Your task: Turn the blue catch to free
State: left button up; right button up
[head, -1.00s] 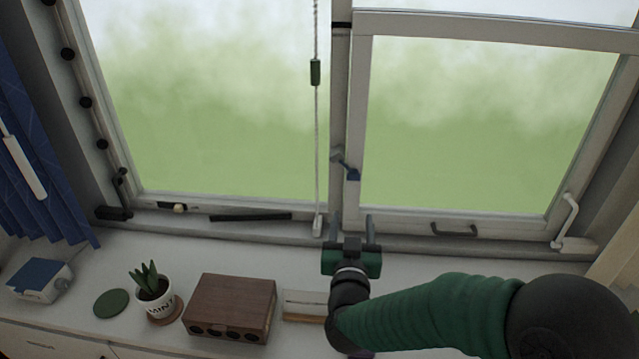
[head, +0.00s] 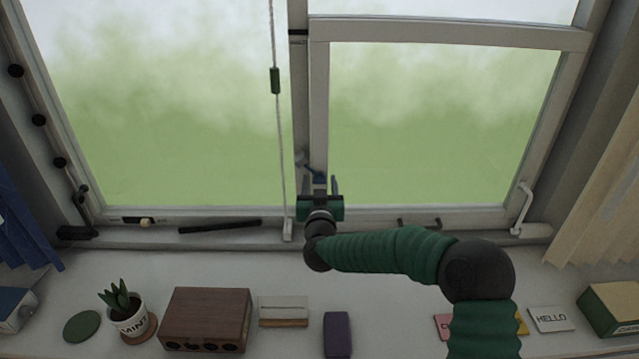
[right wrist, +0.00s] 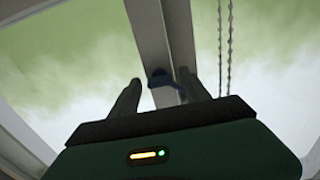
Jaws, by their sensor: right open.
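The blue catch (head: 312,168) is on the upright frame bars between the two window panes. In the right wrist view the dark blue catch (right wrist: 161,79) shows between and beyond my fingertips, with a part reaching to the right. My right gripper (head: 320,184) is open, just below the catch in the head view, with its fingers pointing at the window; the right wrist view shows its two fingers apart (right wrist: 160,84). I cannot tell whether a finger touches the catch, and its lower part is partly hidden. My left gripper is in neither view.
A blind cord (head: 279,120) hangs just left of the catch. A white handle (head: 522,207) is on the window's right side. On the sill below stand a potted plant (head: 126,318), a brown box (head: 206,318) and a purple block (head: 337,333).

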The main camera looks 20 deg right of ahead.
grip_shut()
